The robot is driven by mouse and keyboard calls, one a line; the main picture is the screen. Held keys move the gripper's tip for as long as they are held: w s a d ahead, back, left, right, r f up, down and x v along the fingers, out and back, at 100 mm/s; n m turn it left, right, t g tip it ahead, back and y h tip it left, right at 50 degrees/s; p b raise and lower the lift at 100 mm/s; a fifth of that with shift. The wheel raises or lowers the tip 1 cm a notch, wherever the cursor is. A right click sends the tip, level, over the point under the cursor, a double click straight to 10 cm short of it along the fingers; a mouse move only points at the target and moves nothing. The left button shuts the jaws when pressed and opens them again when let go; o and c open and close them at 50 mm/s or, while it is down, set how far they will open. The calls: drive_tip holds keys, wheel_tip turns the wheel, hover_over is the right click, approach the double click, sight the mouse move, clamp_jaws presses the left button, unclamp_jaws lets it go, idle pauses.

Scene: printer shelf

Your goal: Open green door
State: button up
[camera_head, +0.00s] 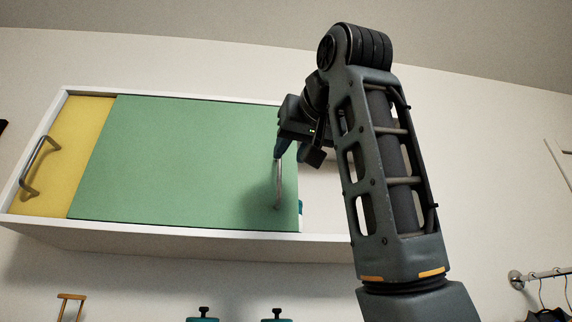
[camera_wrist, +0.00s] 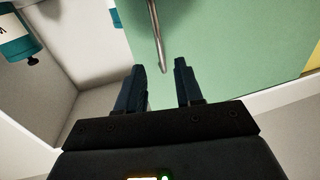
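The green door (camera_head: 185,160) is a flat sliding panel on the front of a white wall cabinet (camera_head: 180,237). It covers the middle and part of the yellow door; the cabinet's right part is uncovered. Its grey metal bar handle (camera_head: 279,185) stands upright near its right edge. My gripper (camera_head: 280,150) is at the upper end of this handle, partly hidden by my arm. In the wrist view, my gripper (camera_wrist: 161,74) is open and empty. The handle (camera_wrist: 156,35) ends in the picture between and just beyond the fingertips; I cannot tell whether they touch. The green door also shows there (camera_wrist: 225,50).
The yellow door (camera_head: 45,165) with its own handle (camera_head: 38,165) is at the left. A teal bottle (camera_wrist: 15,38) stands inside the cabinet's uncovered part. More teal containers (camera_head: 202,318) are below the cabinet. A rail with hangers (camera_head: 540,275) is at right.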

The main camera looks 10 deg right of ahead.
drive_tip(key=shift+s+d, duration=0.25)
drive_tip(key=shift+s, duration=0.95)
